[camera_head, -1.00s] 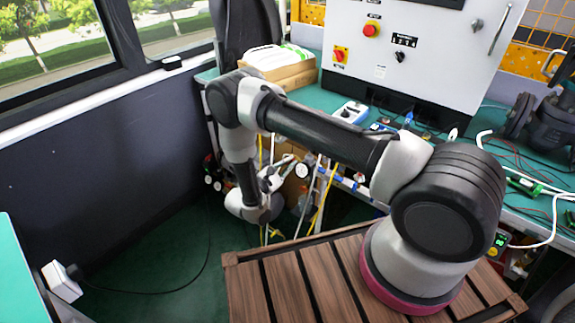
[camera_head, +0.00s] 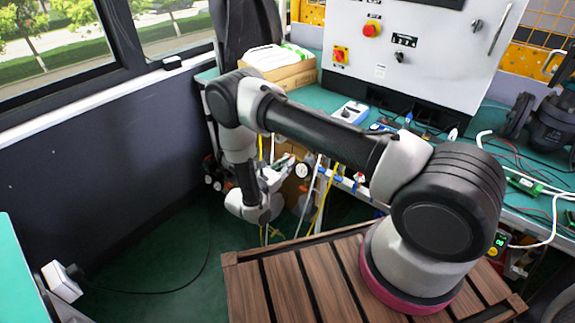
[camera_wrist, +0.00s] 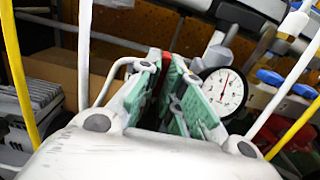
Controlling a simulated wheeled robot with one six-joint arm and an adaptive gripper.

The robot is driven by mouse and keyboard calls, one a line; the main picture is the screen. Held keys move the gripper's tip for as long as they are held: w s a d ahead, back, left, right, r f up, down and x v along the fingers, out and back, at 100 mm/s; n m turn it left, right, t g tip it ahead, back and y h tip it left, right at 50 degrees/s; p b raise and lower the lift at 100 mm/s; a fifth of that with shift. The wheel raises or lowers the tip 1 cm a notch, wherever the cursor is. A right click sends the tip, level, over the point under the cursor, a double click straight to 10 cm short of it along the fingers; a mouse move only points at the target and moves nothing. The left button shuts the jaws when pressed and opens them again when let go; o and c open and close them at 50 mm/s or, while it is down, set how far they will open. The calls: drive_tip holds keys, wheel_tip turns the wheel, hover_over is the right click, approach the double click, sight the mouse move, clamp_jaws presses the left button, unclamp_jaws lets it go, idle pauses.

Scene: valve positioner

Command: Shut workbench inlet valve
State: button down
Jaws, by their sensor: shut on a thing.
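My gripper (camera_wrist: 173,88) shows in the wrist view with green pads on both fingers. A narrow red part (camera_wrist: 164,70) sits between the fingers, and the gripper is shut on it. It looks like a valve handle, but the fingers hide most of it and its angle cannot be told. In the head view my gripper (camera_head: 279,172) is low in front of the workbench's left end, among the pipes and hoses. The valve cannot be made out there.
A round white pressure gauge (camera_wrist: 224,92) is just right of the fingers. Blue handles (camera_wrist: 271,78) lie farther right. Yellow (camera_wrist: 18,75) and white hoses run close on both sides. The workbench (camera_head: 325,93) carries a white control box (camera_head: 420,60).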

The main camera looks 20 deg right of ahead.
drive_tip(key=shift+f, duration=0.1)
idle(0.3)
drive_tip(key=c, duration=1.6)
unclamp_jaws()
drive_tip(key=shift+o, duration=0.2)
drive_tip(key=v, duration=1.2)
